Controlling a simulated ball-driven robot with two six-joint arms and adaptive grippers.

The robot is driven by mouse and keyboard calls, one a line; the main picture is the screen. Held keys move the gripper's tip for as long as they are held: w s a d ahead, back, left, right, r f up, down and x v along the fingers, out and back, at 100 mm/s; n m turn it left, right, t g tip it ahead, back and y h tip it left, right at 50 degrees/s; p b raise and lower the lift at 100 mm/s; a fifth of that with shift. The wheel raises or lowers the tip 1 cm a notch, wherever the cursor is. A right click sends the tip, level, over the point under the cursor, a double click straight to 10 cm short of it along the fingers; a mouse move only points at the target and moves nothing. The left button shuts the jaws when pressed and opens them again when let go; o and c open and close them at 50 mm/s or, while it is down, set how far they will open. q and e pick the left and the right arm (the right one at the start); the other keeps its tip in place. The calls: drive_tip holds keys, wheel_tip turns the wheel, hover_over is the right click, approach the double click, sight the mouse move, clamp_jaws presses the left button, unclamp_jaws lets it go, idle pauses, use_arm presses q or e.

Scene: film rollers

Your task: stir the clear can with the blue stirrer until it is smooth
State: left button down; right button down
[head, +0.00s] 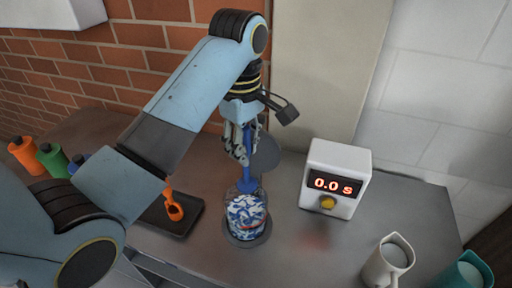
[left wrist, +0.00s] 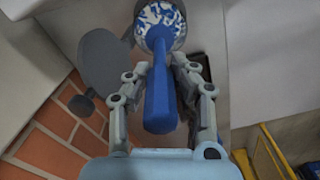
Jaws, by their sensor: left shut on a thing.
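My left gripper (head: 238,145) is shut on the blue stirrer (head: 247,180) and holds it upright over the clear can (head: 246,232). In the left wrist view the stirrer's handle (left wrist: 160,95) stands between the two fingers (left wrist: 160,80). The stirrer's lower end reaches the can's mouth. The can holds a blue and white swirled mix, and the streaks also show in the left wrist view (left wrist: 172,14). How deep the stirrer's end sits is hidden. My right gripper is not in view.
An orange stirrer (head: 174,207) lies on a dark tray (head: 181,222) left of the can. A white timer (head: 338,167) reading 0.0 s stands to the right. A white jug (head: 388,262) and a teal one (head: 466,272) are at front right. Coloured bottles (head: 50,158) stand at far left.

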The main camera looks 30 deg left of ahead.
sight(245, 182)
use_arm(q)
drive_tip(key=shift+w+r, duration=0.15)
drive_tip(key=shift+r, duration=0.3)
drive_tip(key=shift+p, duration=0.3)
drive_tip(key=shift+a+f, duration=0.25)
drive_tip(key=shift+a, duration=0.1)
drive_tip(key=shift+s+f, duration=0.2)
drive_tip(key=shift+f, duration=0.45)
drive_tip(key=shift+w+d+f, duration=0.15)
drive_tip(key=shift+d+f, duration=0.05)
drive_tip(key=shift+f, duration=0.5)
drive_tip(key=shift+a+f, duration=0.1)
drive_tip(key=shift+f, duration=0.65)
drive_tip(key=shift+f+b, duration=0.6)
drive_tip(key=shift+f, duration=1.3)
drive_tip(key=shift+f+b, duration=0.65)
drive_tip(key=shift+f, duration=1.15)
drive_tip(key=shift+f+b, duration=0.5)
drive_tip(key=shift+f, duration=1.15)
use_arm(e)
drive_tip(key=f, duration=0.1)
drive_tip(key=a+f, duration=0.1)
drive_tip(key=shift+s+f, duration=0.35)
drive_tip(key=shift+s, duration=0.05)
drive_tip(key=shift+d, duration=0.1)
